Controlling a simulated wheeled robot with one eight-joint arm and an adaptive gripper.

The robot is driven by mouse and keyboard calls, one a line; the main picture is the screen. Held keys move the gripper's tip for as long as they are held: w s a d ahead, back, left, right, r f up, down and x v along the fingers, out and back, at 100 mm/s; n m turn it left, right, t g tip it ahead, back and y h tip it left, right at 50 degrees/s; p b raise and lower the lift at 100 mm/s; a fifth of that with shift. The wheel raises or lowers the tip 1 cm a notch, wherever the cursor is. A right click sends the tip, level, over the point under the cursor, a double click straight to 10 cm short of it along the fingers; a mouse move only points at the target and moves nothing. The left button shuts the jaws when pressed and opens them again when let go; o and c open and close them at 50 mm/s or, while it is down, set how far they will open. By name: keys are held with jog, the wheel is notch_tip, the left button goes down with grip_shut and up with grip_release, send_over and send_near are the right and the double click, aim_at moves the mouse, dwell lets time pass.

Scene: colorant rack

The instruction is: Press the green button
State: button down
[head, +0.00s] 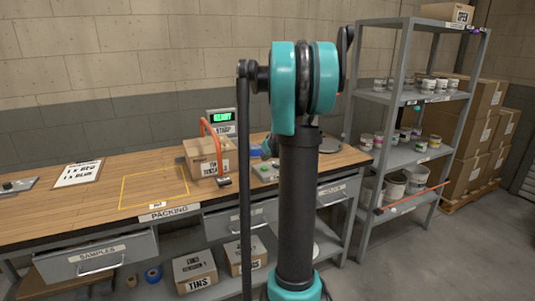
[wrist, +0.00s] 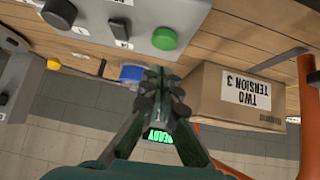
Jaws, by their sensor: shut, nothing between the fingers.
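The green button (wrist: 164,38) is a round green cap on a grey control box (wrist: 112,28), in the upper middle of the wrist view. A dark round knob (wrist: 59,12) and a small switch (wrist: 119,29) share that box. My gripper (wrist: 158,85) is shut and empty, its fingertips appearing just below the green button in the wrist view. I see no clear contact; the exact gap is hard to judge. In the head view the control box (head: 265,172) is small on the bench, partly hidden by my arm.
A cardboard box (wrist: 232,97) and an orange curved bar (wrist: 306,90) stand close beside the gripper. A lit green display (head: 222,117) stands behind. A grey shelf rack (head: 362,130) with tubs stands at right.

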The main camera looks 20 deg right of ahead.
aim_at(265, 168)
jog(key=shift+f, duration=1.45)
jog(key=shift+f, duration=0.25)
jog(key=shift+s+f, duration=0.35)
jog(key=shift+f, duration=0.2)
